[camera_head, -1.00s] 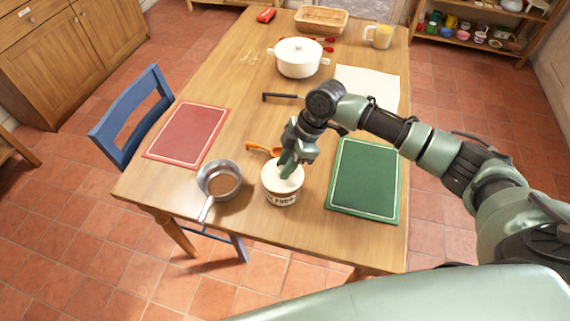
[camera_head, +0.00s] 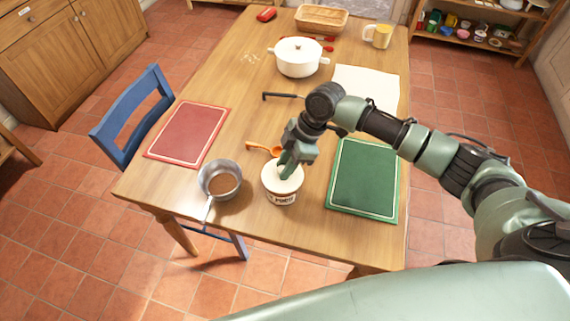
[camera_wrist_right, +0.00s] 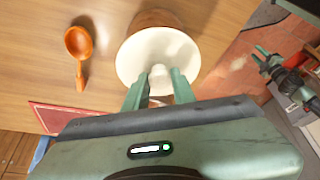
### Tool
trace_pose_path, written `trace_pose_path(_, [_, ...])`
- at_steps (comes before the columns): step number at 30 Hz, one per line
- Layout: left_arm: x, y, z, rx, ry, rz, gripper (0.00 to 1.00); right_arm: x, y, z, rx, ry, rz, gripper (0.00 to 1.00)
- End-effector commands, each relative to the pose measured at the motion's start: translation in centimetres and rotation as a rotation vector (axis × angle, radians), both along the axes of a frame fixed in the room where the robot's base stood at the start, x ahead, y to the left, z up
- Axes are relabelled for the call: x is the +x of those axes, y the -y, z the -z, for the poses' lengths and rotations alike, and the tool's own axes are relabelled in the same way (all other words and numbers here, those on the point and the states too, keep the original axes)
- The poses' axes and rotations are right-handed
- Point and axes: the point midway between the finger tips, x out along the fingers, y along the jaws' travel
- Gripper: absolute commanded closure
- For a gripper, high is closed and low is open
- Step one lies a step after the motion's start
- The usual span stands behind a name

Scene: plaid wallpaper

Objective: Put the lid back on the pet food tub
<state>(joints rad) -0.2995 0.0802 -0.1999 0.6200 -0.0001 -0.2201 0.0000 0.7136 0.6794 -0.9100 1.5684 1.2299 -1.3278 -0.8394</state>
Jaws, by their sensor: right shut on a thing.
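My right gripper (camera_head: 287,172) comes down from above and is shut on the lid's knob. In the right wrist view, the fingers (camera_wrist_right: 160,88) hold the knob at the middle of the lid (camera_wrist_right: 135,60). The lid hides the tub's opening. A green and black gripper, apparently my left (camera_wrist_right: 264,60), shows small at the right there; its jaws are unclear.
A saucepan (camera_head: 207,192) with brown contents stands close left of the tub. An orange spoon (camera_head: 264,148) lies just behind it. A green mat (camera_head: 365,180) lies right, a red mat (camera_head: 187,132) left. A white pot (camera_head: 298,60) stands farther back.

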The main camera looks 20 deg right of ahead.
Motion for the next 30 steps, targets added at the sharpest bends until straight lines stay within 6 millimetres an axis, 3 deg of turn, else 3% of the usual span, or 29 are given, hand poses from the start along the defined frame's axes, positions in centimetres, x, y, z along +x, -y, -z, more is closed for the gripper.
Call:
trace_pose_path(14, [0.02,0.03,-0.21,0.000,0.000,0.000,0.64,0.02,-0.01,0.00,0.000,0.000,0.000,1.00])
trace_pose_path(15, [0.02,0.03,-0.21,0.000,0.000,0.000,0.64,0.02,-0.01,0.00,0.001,0.000,0.000,0.69])
trace_pose_path(17, [0.01,0.03,-0.22,0.000,0.000,0.000,0.64,0.03,-0.01,0.00,0.001,0.000,0.000,0.52])
trace_pose_path(24, [0.00,0.04,-0.22,0.000,0.000,0.000,0.64,0.03,0.01,-0.01,0.000,0.001,0.000,0.49])
trace_pose_path(25, [0.00,0.04,-0.21,0.000,0.000,0.000,0.64,0.02,0.01,0.00,0.000,0.000,0.000,0.46])
trace_pose_path(27, [0.00,0.04,-0.22,0.000,0.000,0.000,0.64,0.02,0.01,0.00,0.000,0.000,0.000,0.27])
trace_pose_path(30, [0.00,0.04,-0.22,0.000,0.000,0.000,0.64,0.02,0.02,-0.01,0.000,0.000,0.000,0.27])
